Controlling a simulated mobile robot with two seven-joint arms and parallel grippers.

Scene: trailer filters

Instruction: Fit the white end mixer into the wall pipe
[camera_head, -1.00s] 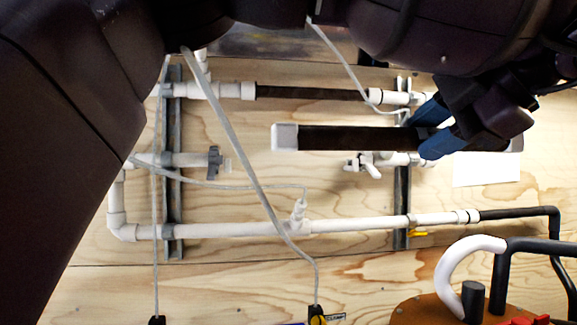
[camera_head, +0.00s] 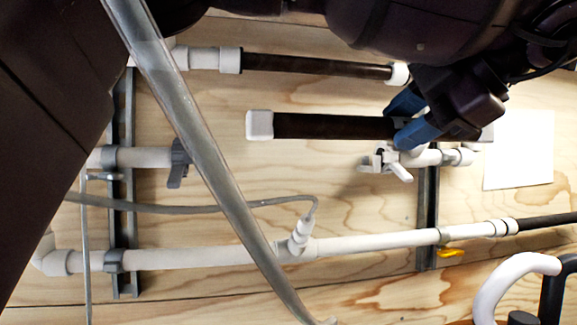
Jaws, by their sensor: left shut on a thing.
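The white end mixer (camera_head: 330,126) is a dark brown tube with a white cap at its left end, and a white end shows just right of my gripper. The mixer appears apart from both. My right gripper is not in view.
A similar dark tube (camera_head: 318,66) is mounted in the pipe above. A long white pipe (camera_head: 370,244) runs below. Grey rails (camera_head: 124,225) hold the pipes. A clear hose (camera_head: 205,140) crosses in front. A white card (camera_head: 518,150) is at right.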

